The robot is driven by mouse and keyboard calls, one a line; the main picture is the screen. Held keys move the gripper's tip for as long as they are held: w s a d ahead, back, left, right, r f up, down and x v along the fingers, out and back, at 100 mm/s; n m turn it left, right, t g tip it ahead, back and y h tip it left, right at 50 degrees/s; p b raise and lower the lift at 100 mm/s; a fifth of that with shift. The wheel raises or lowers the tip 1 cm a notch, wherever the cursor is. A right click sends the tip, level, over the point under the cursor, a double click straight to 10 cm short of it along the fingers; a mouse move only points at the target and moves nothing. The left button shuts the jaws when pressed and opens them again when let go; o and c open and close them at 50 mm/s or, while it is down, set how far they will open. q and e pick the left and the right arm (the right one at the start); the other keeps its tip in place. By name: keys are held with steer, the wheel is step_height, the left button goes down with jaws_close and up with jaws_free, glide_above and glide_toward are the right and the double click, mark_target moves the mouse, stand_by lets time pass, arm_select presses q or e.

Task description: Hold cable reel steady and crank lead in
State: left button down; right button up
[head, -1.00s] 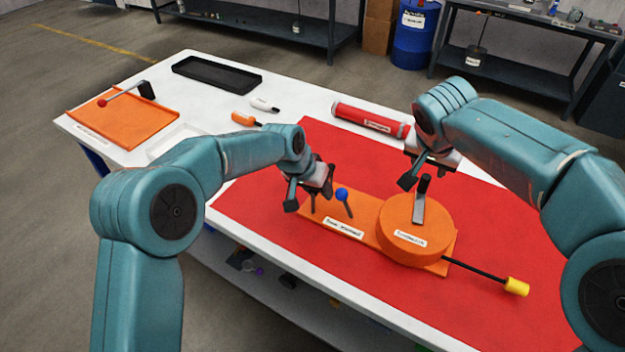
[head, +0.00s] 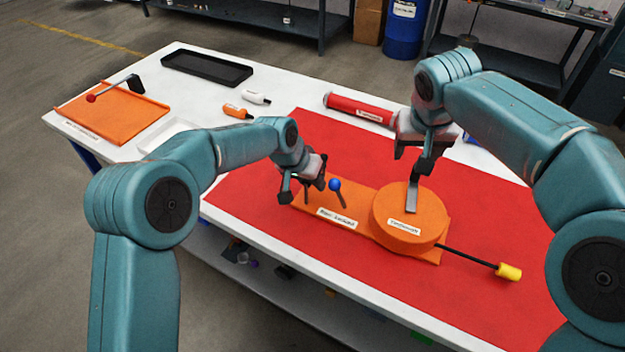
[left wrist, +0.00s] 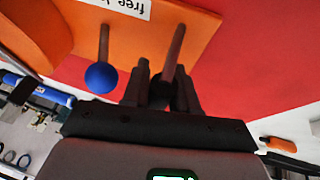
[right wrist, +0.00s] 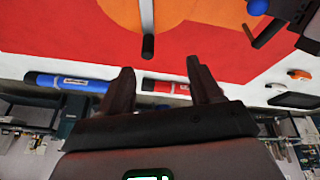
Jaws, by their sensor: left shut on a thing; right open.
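An orange round cable reel (head: 408,222) sits on an orange base plate (head: 325,210) on a red mat. A grey crank arm (head: 412,197) with an upright black handle is on its top; the handle also shows in the right wrist view (right wrist: 148,47). A black lead (head: 470,257) runs out to a yellow end (head: 508,272). My left gripper (head: 302,192) is shut on a dark post (left wrist: 173,52) at the plate's far end, beside a blue-balled post (head: 335,185). My right gripper (right wrist: 163,85) is open and empty, near the crank handle.
A red tube (head: 360,109) lies behind the reel; a blue tube (right wrist: 68,82) shows in the right wrist view. An orange tray (head: 115,115), a black tray (head: 206,68) and two small bottles (head: 238,112) are at the left and back.

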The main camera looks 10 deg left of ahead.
steer(key=w+d+f+g+y, duration=0.1)
steer(key=w+d+f+y, duration=0.2)
steer(key=w+d, duration=0.15)
steer(key=shift+n, duration=0.4)
steer(key=x, duration=0.6)
steer(key=s+x, duration=0.1)
steer(key=x, duration=0.2)
steer(key=shift+d+f, duration=0.25)
steer(key=shift+d, duration=0.05)
steer(key=shift+c, duration=0.3)
steer(key=c, duration=1)
